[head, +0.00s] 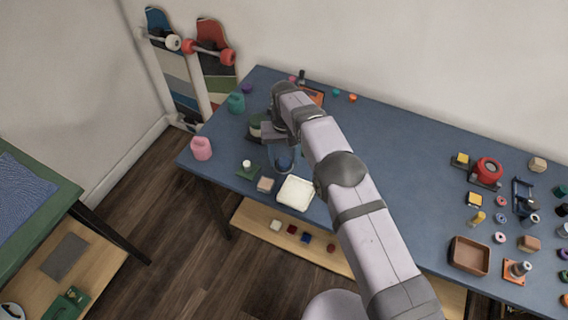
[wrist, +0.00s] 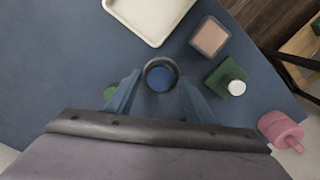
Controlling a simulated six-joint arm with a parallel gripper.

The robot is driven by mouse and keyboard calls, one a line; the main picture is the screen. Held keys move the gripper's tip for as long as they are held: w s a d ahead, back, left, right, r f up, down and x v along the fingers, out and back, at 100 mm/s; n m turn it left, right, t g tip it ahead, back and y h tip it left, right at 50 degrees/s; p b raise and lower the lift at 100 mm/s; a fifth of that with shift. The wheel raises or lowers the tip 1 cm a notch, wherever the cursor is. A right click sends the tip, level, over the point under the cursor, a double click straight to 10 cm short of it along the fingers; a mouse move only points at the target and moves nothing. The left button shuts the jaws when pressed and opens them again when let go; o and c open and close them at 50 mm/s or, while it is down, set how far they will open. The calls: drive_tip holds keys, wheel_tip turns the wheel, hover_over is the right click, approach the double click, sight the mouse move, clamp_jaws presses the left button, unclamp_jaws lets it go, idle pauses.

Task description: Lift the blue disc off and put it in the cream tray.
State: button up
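The blue disc (wrist: 161,77) shows in the wrist view as a round blue face inside a dark ring, between and slightly beyond my fingertips. In the head view the disc (head: 284,163) is a dark round shape under my gripper, partly hidden. My gripper (wrist: 159,82) is open, with one blue finger on each side of the disc and visible gaps. I cannot tell its height above the disc. The cream tray (wrist: 155,14) is empty where seen, at the top of the wrist view. In the head view the tray (head: 295,193) lies at the table's front edge.
Beside the tray are a pinkish block (wrist: 210,37) and a green block with a white peg (wrist: 224,78). A pink pot (head: 201,148) stands at the left table corner. A green object (wrist: 109,93) is partly hidden behind the left finger. The right side holds many small parts.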

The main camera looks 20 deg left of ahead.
sight(284, 161)
drive_tip(key=c, duration=0.7)
drive_tip(key=shift+c, duration=0.2)
drive_tip(key=shift+r, duration=0.25)
drive_tip(key=shift+r+p, duration=1.7)
drive_tip(key=shift+r, duration=1.05)
